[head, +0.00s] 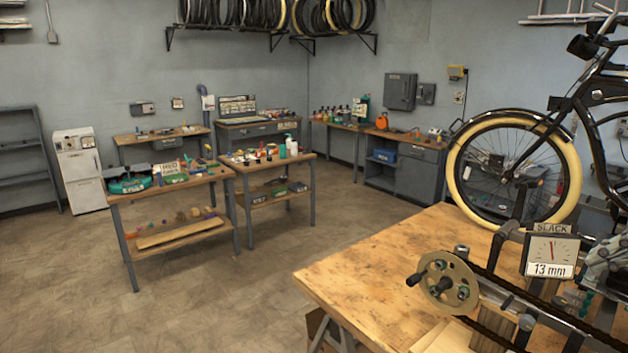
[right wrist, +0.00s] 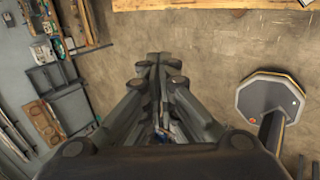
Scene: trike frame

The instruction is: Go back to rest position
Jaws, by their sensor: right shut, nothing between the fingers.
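My right gripper (right wrist: 158,60) shows in the right wrist view. Its fingers are together and hold nothing, over bare brown floor. My left gripper is in neither view. In the head view the bike or trike frame (head: 597,95) stands at the right with a cream-tyred wheel (head: 455,165). A sprocket with a crank (head: 447,283) and a dark chain (head: 505,285) are at the near right, over a wooden workbench (head: 370,268). A gauge marked SLACK (head: 550,255) reads 13 mm.
Open floor (head: 235,290) lies left of the workbench. Two small tables with parts, a left one (head: 172,184) and a right one (head: 268,162), stand beyond it. A wooden edge (right wrist: 210,4) crosses the top of the right wrist view.

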